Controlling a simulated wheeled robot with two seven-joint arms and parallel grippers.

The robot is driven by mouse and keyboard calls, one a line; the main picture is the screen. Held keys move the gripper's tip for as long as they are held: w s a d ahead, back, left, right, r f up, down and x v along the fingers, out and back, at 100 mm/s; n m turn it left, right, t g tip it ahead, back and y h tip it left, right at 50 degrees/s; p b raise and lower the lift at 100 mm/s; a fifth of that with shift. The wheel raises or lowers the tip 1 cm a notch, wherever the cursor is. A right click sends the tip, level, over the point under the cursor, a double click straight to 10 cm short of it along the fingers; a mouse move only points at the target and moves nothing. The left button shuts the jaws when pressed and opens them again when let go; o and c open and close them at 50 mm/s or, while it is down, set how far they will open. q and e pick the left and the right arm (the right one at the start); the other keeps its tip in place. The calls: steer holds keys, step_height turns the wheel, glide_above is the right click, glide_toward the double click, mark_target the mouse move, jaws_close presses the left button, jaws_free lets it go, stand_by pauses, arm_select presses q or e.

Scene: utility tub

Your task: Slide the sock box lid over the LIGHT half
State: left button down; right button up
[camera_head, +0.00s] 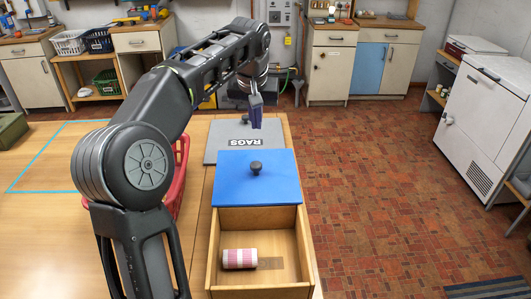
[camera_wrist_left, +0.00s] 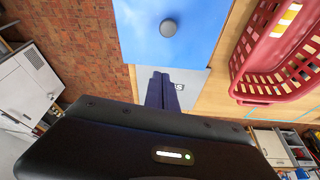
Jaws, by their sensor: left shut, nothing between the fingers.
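The wooden box (camera_head: 212,250) stands on the bench with its near half open. Its blue lid (camera_head: 228,180), with a dark round knob (camera_head: 255,167), covers the far half. A pink-and-white striped roll (camera_head: 240,258) lies in the open near part, beside a small brown patch on the floor. What lies under the lid is hidden. My left gripper (camera_head: 256,118) is shut and empty, above the grey RAGS panel beyond the lid. In the left wrist view, its purple fingers (camera_wrist_left: 162,92) are together, apart from the blue lid (camera_wrist_left: 190,38) and its knob (camera_wrist_left: 168,28). My right gripper is not in view.
The grey panel marked RAGS (camera_head: 225,130) lies just beyond the blue lid. A red basket (camera_wrist_left: 240,62) stands beside the box, partly hidden by my left arm in the head view. Bare bench top (camera_head: 50,220) lies at left; brick floor is at right.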

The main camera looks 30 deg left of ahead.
mark_target(256, 170)
arm_select(q)
steer(key=shift+w+d, duration=0.1)
steer(key=shift+d, duration=0.05)
steer(key=p+x, duration=0.1)
steer(key=x, duration=0.8)
steer(key=shift+f, duration=0.15)
steer(key=shift+s+f, duration=0.25)
steer(key=shift+f, duration=0.05)
steer(key=s, duration=0.1)
steer(key=s+d, duration=0.1)
steer(key=shift+s+d+f, duration=0.1)
steer(key=shift+s+d, duration=0.05)
steer(key=shift+s, duration=0.2)
steer(key=shift+s+d+f, duration=0.1)
steer(key=shift+f, duration=0.05)
steer(key=shift+s, duration=0.1)
